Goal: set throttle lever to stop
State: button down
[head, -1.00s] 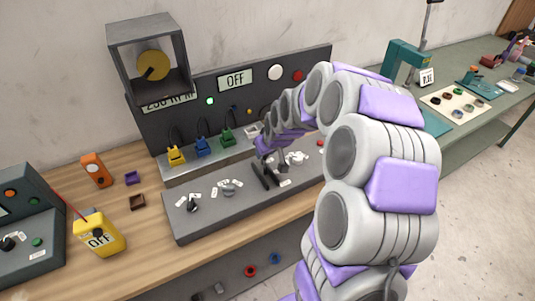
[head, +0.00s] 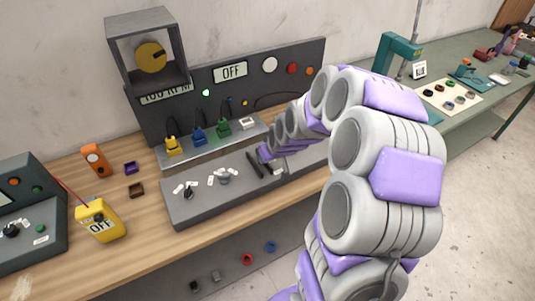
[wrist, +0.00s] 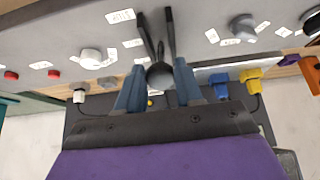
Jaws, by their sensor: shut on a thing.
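The throttle lever's grey round knob (wrist: 160,75) sits between the fingers of my gripper (wrist: 157,28) in the wrist view. White labels lie around the lever's place. The readout (head: 166,92) under the boxed yellow dial (head: 151,56) looks like 100 RPM.
Yellow (head: 172,146), blue (head: 198,136) and green (head: 223,127) plugs line the shelf behind. An OFF display (head: 230,71) is on the back board. A yellow meter (head: 100,220) stands at the left.

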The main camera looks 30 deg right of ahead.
jog(key=shift+s+a+f, duration=0.1)
jog(key=shift+s+f, duration=0.35)
jog(key=shift+f, duration=0.05)
jog(key=c, duration=1.1)
grip_release()
jog(key=o, duration=0.4)
jog(key=shift+w+r, duration=0.15)
jog(key=shift+r, duration=0.05)
jog(key=shift+c, duration=0.2)
jog(key=shift+r, duration=0.15)
jog(key=p+v, duration=0.2)
jog(key=v, duration=1.5)
jog(key=shift+p, duration=0.4)
